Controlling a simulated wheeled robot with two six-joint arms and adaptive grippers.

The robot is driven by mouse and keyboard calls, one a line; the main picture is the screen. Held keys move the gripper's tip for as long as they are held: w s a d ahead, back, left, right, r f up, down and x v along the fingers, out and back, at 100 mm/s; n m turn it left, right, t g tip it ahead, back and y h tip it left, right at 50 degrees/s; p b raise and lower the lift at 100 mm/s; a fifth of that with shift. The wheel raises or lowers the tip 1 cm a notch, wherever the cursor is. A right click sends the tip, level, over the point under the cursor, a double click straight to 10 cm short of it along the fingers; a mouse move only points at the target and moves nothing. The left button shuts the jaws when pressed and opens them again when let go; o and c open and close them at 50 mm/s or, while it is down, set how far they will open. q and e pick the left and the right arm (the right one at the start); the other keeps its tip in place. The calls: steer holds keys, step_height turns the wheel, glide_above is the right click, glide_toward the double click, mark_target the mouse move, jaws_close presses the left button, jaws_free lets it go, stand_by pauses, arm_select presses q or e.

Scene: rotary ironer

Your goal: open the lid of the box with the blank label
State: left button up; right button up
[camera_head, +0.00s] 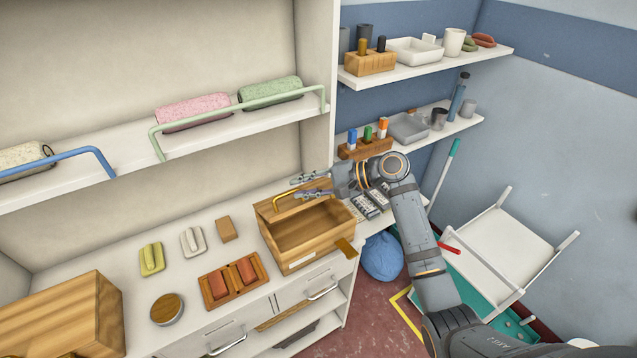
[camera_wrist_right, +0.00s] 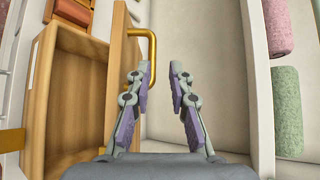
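The wooden box (camera_head: 325,258) with a blank white label (camera_head: 301,259) on its front stands at the right of the white counter. Its lid (camera_head: 283,209) stands raised at the back, so the empty inside shows. A yellow handle (camera_head: 290,193) is on the lid. My right gripper (camera_head: 302,187) is open and empty beside the handle, behind the raised lid. My left gripper is not in view.
Another wooden box (camera_head: 55,320) stands at the counter's left end. A tray with red blocks (camera_head: 233,281), a round wooden-topped tin (camera_head: 166,309) and small blocks lie between. Shelves with rails are above.

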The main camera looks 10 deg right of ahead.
steer(key=v, duration=0.6)
steer(key=shift+d, duration=0.2)
steer(key=shift+s, duration=0.2)
